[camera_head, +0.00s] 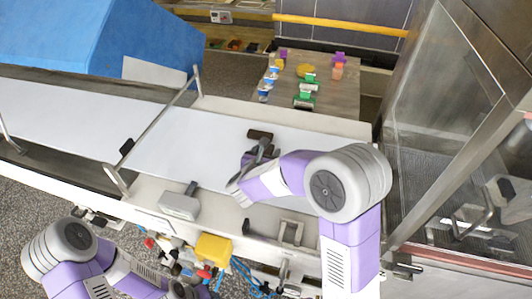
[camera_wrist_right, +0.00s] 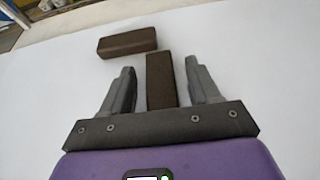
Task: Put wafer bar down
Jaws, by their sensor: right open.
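My right gripper (camera_head: 258,153) is over the white belt (camera_head: 195,145) in the head view. In the right wrist view its two fingers (camera_wrist_right: 160,66) stand apart. A brown wafer bar (camera_wrist_right: 161,82) lies lengthwise between them, with a visible gap on each side. A second brown bar (camera_wrist_right: 127,42) lies crosswise on the white surface just beyond it, towards the left. In the head view a dark bar (camera_head: 259,134) shows past the fingertips, and the bar between the fingers is mostly hidden. My left arm is at the lower left; its gripper cannot be made out.
A metal-framed machine with a clear panel (camera_head: 440,120) stands to the right. A blue housing (camera_head: 95,35) is at the back left. A thin rail (camera_head: 160,120) crosses the belt. The belt left of my right gripper is clear.

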